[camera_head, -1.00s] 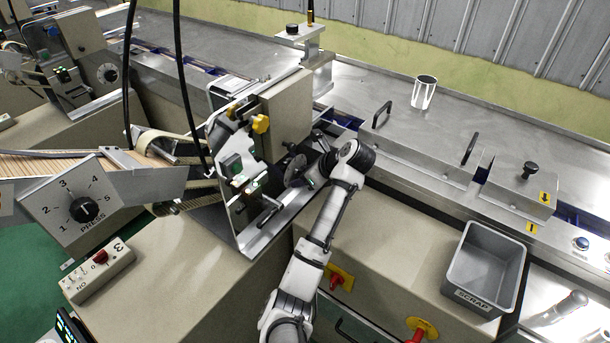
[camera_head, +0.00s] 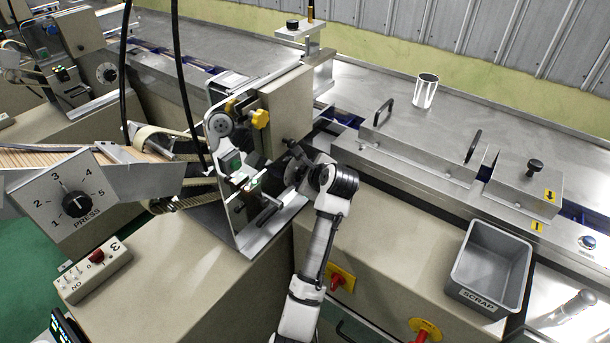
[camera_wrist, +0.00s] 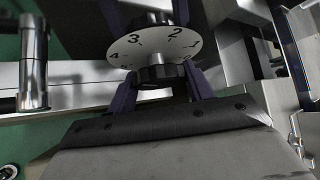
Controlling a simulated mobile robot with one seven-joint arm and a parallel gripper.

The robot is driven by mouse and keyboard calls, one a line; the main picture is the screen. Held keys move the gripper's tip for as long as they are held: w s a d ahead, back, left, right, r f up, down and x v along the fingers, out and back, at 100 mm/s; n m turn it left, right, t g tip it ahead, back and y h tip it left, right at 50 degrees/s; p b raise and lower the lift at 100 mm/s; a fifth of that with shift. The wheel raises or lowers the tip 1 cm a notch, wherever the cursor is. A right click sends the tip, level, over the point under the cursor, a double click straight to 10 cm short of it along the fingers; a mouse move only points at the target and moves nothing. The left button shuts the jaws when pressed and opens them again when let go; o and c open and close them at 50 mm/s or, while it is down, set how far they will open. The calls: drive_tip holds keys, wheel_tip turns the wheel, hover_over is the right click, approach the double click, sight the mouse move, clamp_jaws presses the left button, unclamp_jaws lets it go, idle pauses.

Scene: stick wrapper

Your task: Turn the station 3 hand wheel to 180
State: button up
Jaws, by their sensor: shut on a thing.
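The hand wheel shows in the wrist view as a pale numbered disc (camera_wrist: 155,45) with a dark knob (camera_wrist: 160,74) at its near side. The figures 3 and 2 are the clearest; its angle reading cannot be told. My gripper (camera_wrist: 160,87) is shut on the wheel, with dark fingers on both sides of the knob. In the head view my gripper (camera_head: 299,172) is at the front right of the wrapper station. The wheel is largely hidden there by my wrist and the machine.
A PRESS dial panel (camera_head: 72,203) and a switch box marked 3 (camera_head: 94,272) stand to the left. A grey SCRAP bin (camera_head: 520,252) is at the right. A metal cup (camera_head: 425,91) stands behind. Steel side plates (camera_head: 238,190) are close beside my gripper.

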idle(0.3)
drive_tip(key=o, duration=1)
drive_tip(key=shift+c, duration=0.2)
drive_tip(key=b+v, duration=0.2)
drive_tip(key=v, duration=1.2)
drive_tip(key=shift+a, duration=0.1)
